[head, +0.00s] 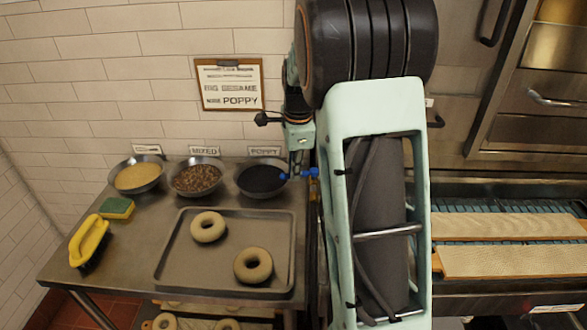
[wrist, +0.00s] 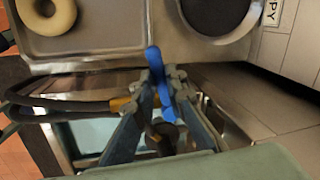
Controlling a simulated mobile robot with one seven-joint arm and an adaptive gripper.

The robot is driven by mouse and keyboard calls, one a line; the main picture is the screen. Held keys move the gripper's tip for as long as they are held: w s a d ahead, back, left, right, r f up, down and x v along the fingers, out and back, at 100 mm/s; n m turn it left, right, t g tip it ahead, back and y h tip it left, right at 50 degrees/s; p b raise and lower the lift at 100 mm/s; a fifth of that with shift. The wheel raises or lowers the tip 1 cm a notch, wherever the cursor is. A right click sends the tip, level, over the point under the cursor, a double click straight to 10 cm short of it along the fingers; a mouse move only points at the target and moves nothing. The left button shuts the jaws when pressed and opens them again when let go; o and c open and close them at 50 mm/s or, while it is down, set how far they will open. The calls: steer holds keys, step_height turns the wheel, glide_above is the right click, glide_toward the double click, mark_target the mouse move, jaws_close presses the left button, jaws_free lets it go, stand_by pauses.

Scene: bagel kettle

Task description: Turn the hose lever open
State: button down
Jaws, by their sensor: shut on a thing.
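The blue hose lever (wrist: 155,62) stands between my gripper's fingers (wrist: 161,82) in the wrist view, its tip reaching past them toward the tray. My gripper is shut on it. Dark hoses (wrist: 65,107) with an orange-brown fitting (wrist: 122,104) come in from the left beside the fingers. In the head view my gripper (head: 298,165) points down at the right edge of the counter, and blue parts of the lever (head: 313,172) show on both sides of it. The valve under the lever is mostly hidden by the fingers.
A bowl of poppy seed (head: 261,178) is close left of my gripper. A tray (head: 176,272) with two bagels lies on the steel counter (head: 140,210). A yellow brush (head: 89,242) and sponge (head: 117,208) lie at left. A tiled wall (head: 120,70) stands behind.

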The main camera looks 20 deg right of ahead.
steer(key=s+d+n, duration=0.1)
steer(key=n, duration=0.3)
steer(key=s+d+n+y, duration=0.1)
steer(key=s+n, duration=0.1)
steer(key=n, duration=0.2)
steer(key=s+n+g+y, duration=0.1)
steer(key=s+n, duration=0.1)
steer(key=n, duration=0.2)
steer(key=shift+d+r+b, duration=0.1)
steer(key=shift+d+b, duration=0.3)
steer(key=shift+s+d+n, duration=0.15)
steer(key=shift+d+n, duration=0.15)
steer(key=shift+n, duration=0.45)
steer(key=shift+s+d+n, duration=0.1)
steer(key=shift+d+n, duration=0.15)
steer(key=shift+n, duration=0.5)
steer(key=c, duration=2)
jaws_free()
steer(key=shift+o, duration=0.2)
step_height(320, 180, up, 12)
steer(key=s+d, duration=0.1)
steer(key=d, duration=0.1)
steer(key=shift+d, duration=0.15)
